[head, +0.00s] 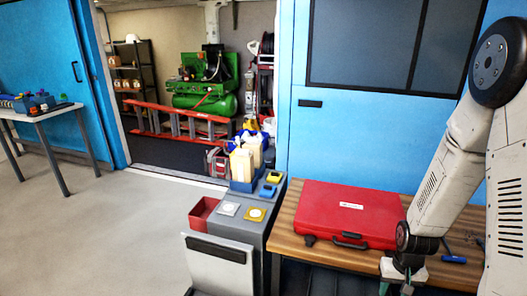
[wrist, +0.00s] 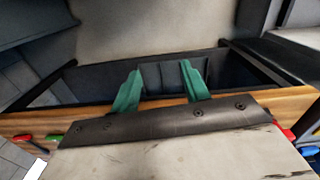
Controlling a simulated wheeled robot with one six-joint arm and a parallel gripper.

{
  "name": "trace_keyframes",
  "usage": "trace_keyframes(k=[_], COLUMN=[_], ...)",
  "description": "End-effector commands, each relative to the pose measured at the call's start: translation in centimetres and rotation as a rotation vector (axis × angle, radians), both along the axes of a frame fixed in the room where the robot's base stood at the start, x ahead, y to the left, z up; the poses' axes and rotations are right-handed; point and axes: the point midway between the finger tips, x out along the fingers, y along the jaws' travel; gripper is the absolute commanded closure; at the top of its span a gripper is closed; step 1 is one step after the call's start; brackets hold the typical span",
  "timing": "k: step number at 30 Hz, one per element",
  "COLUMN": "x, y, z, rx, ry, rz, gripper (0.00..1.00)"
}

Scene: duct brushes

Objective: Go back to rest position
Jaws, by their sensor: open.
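My gripper (wrist: 158,88) shows in the wrist view as two green fingers standing apart, with nothing between them. Beyond the fingers is a dark open recess or compartment behind a wooden edge (wrist: 30,122). In the head view my arm comes down on the right side. My gripper (head: 397,283) is low there, at the front of the wooden table, and partly cut off by the bottom of the picture. The arm is bent, with its end pointing down.
A red case (head: 345,212) lies shut on the wooden table (head: 292,246), left of my arm. A blue-handled tool (head: 453,259) lies to the right of my gripper. A grey cart (head: 255,232) with a red bin (head: 203,212) stands left of the table. Open floor (head: 110,225) lies further left.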

Motion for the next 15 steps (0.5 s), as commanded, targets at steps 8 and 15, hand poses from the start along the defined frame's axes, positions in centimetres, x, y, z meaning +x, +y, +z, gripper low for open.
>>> trace_keyframes(k=[8,15], x=[-4.1,-9.2], y=[3.8,7.0], z=[12.3,21.2], rx=[0.029,0.043], ry=[0.145,0.211], rz=[0.038,0.079], gripper=[0.55,0.55])
